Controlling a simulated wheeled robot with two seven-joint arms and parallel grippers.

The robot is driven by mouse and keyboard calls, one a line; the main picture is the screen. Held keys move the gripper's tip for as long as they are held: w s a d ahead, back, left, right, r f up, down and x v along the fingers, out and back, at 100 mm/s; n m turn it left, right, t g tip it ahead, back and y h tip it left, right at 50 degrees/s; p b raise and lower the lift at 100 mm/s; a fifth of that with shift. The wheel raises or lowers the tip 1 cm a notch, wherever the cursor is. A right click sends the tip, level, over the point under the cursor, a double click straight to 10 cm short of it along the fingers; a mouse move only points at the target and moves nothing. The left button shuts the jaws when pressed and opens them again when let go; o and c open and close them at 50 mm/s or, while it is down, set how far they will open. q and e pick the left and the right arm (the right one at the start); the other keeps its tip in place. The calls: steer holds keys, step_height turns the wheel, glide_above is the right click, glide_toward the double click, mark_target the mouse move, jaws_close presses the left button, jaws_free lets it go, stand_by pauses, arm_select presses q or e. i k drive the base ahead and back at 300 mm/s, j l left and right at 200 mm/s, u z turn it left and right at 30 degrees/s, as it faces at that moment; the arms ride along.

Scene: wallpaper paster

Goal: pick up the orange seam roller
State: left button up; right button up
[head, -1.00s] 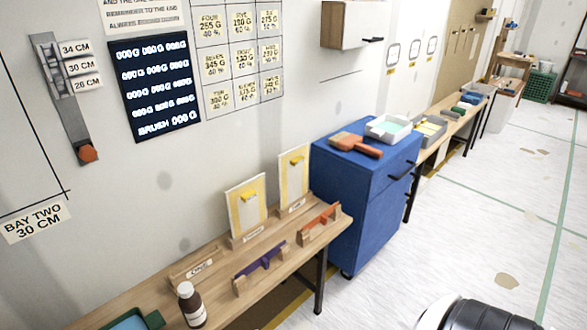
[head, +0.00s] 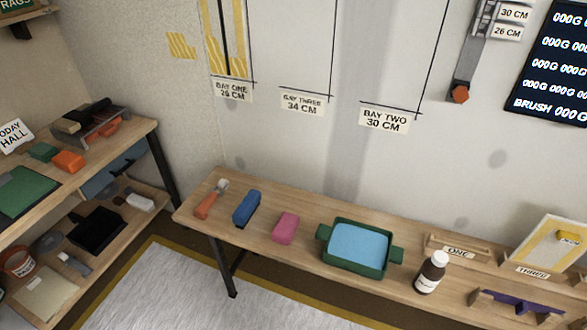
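A tool that looks like the orange seam roller (head: 208,203) lies at the left end of the long wooden table (head: 290,250). It has an orange handle pointing toward the front edge and a pale grey head toward the wall. A blue block-like item (head: 247,208) lies just to its right, apart from it. Neither of my grippers shows in the head view.
A shelf unit (head: 140,145) with several items stands left. Floor (head: 160,290) is clear between them.

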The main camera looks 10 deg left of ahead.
mark_target(201, 212)
steer(key=u, duration=1.1)
